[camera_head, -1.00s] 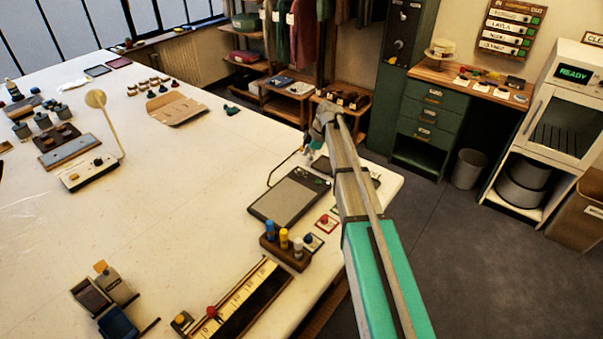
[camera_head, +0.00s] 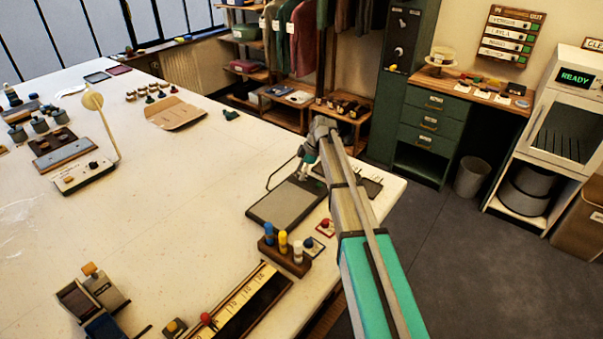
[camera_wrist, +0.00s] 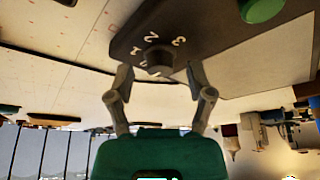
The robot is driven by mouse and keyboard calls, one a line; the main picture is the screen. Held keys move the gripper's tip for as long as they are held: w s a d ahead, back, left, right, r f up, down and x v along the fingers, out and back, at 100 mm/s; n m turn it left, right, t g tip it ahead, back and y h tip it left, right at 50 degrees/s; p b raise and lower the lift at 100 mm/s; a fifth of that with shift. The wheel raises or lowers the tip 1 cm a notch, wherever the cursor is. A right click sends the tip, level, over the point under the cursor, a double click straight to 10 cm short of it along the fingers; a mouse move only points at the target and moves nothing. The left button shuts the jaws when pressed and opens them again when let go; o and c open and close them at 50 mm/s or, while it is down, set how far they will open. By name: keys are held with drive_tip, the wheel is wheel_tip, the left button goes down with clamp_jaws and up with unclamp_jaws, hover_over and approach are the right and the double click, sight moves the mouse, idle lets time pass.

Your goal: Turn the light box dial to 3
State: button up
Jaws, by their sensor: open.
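The light box (camera_head: 283,206) is a dark slab with a grey panel, lying on the white table near its right edge. Its dial is hidden behind my gripper (camera_head: 309,168) in the head view. In the wrist view the dark round dial (camera_wrist: 159,60) sits on the box's dark strip, with white numerals including 2 and 3 around it. My gripper (camera_wrist: 160,80) is open, its fingers apart on the left and right of the dial. I cannot tell whether they touch it. The dial's pointer setting is not clear.
A wooden holder (camera_head: 284,257) with several coloured pegs stands in front of the light box. A ruled strip (camera_head: 240,305) lies nearer. A lamp (camera_head: 93,102) stands at the left. The table's middle is clear. A green round object (camera_wrist: 262,8) shows in the wrist view.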

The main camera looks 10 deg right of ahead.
drive_tip(key=shift+c, duration=0.2)
clamp_jaws()
